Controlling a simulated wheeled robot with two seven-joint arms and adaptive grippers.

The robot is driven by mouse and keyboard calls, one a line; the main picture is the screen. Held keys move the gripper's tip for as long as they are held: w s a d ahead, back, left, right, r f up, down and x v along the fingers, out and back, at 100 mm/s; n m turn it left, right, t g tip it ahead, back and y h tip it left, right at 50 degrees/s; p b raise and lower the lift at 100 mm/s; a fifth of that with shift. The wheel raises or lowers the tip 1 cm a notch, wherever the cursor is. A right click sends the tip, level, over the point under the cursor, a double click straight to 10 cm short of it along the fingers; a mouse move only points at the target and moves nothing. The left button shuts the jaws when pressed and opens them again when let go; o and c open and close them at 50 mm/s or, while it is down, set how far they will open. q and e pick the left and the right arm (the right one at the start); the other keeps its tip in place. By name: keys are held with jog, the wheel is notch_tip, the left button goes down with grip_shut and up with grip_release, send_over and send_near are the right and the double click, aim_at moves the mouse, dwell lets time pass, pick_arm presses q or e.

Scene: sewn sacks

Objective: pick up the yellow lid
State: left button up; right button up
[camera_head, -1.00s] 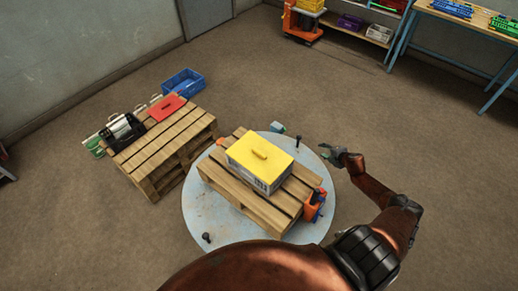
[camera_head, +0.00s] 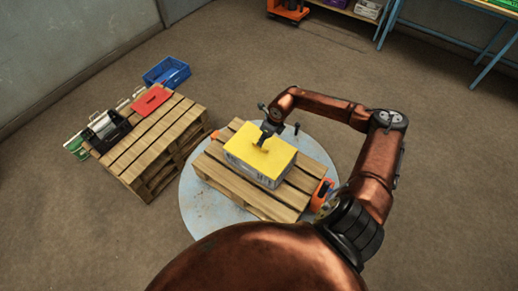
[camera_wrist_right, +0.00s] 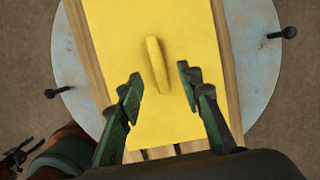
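The yellow lid (camera_head: 268,160) lies flat on a pale box (camera_head: 250,173) on a wooden pallet in the head view. Its raised handle bar shows in the middle of the lid (camera_wrist_right: 170,100) in the right wrist view. My right gripper (camera_wrist_right: 158,82) is open above the lid, its green fingers on either side of the handle's near end, with nothing between them gripped. In the head view the right gripper (camera_head: 262,143) hangs over the lid's back part and partly hides the handle.
The pallet (camera_head: 225,180) stands on a round grey plate (camera_head: 205,205) with dark posts. Orange tools (camera_head: 320,193) are at its right side. Another pallet (camera_head: 150,140) at left holds a red lid (camera_head: 152,100) and black crate; a blue crate (camera_head: 167,72) is behind.

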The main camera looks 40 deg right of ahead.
jog(key=x, duration=0.5)
jog(key=shift+a+p, duration=0.15)
jog(key=shift+p, duration=0.2)
jog(key=shift+f, duration=0.1)
pick_arm(q)
jog(key=shift+w+r, duration=0.2)
jog(key=shift+w, duration=0.45)
pick_arm(e)
jog(key=shift+f, duration=0.15)
pick_arm(q)
jog(key=shift+w, duration=0.1)
pick_arm(e)
jog(key=c, duration=0.3)
pick_arm(q)
jog(key=shift+w, duration=0.15)
pick_arm(e)
grip_shut()
